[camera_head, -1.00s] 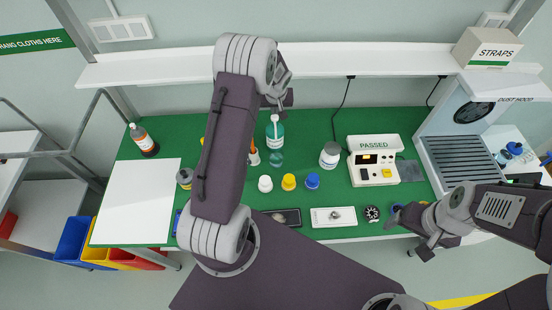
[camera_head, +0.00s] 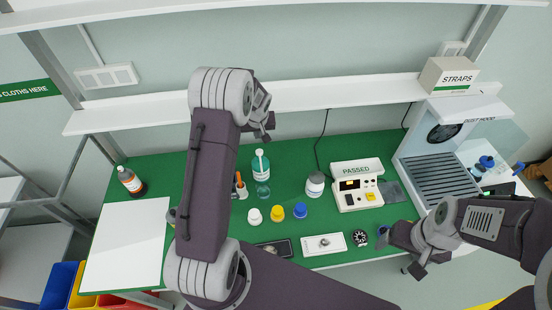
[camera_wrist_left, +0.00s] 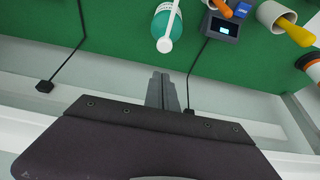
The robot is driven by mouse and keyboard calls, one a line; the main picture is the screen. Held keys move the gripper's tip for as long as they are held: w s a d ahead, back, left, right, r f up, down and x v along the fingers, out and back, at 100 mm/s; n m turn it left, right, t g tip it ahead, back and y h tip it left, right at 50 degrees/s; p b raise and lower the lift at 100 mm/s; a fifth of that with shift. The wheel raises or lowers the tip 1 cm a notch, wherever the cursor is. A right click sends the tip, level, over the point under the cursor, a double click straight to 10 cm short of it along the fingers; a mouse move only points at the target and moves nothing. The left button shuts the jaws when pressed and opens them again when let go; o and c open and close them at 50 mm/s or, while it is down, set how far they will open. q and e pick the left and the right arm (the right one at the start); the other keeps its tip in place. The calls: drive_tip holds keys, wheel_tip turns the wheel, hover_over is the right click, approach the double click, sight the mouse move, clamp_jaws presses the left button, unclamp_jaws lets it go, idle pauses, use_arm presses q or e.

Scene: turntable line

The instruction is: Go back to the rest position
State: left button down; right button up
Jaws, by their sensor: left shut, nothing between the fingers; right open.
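My left gripper (camera_head: 265,132) is raised above the back of the green bench (camera_head: 300,228), near the shelf. In the left wrist view the left gripper (camera_wrist_left: 163,90) has its fingers closed together with nothing between them. A teal bottle with a white top (camera_head: 261,172) stands just below it in the head view. The bottle also shows at the top of the left wrist view (camera_wrist_left: 168,18).
A white shelf (camera_head: 330,94) runs along the wall behind my left arm. On the bench are a tester reading PASSED (camera_head: 357,185), white (camera_head: 254,216), yellow (camera_head: 277,212) and blue (camera_head: 300,210) caps, a jar (camera_head: 315,184) and a white sheet (camera_head: 128,247). The dust hood (camera_head: 440,150) stands at right.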

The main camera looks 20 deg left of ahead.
use_arm(q)
drive_tip(key=shift+f, duration=0.1)
drive_tip(key=s+d+f+m+h+b, duration=0.1)
drive_tip(key=s+d+b, duration=0.2)
drive_tip(key=d+b, duration=0.2)
drive_tip(key=s+d+f+m+b, duration=0.1)
drive_tip(key=s+d+b, duration=0.2)
drive_tip(key=d+b, duration=0.25)
drive_tip(key=s+d+f+m+g+b, duration=0.1)
drive_tip(key=s+d+f+m, duration=0.1)
drive_tip(key=s, duration=0.7)
drive_tip(key=s+d+f+m+g+h+b, duration=0.1)
drive_tip(key=s+f, duration=0.3)
drive_tip(key=s, duration=0.6)
drive_tip(key=shift+d+f+m+g+h, duration=0.15)
drive_tip(key=shift+d+m+g+h, duration=0.25)
drive_tip(key=shift+d, duration=0.45)
drive_tip(key=shift+s, duration=0.15)
drive_tip(key=shift+a, duration=0.1)
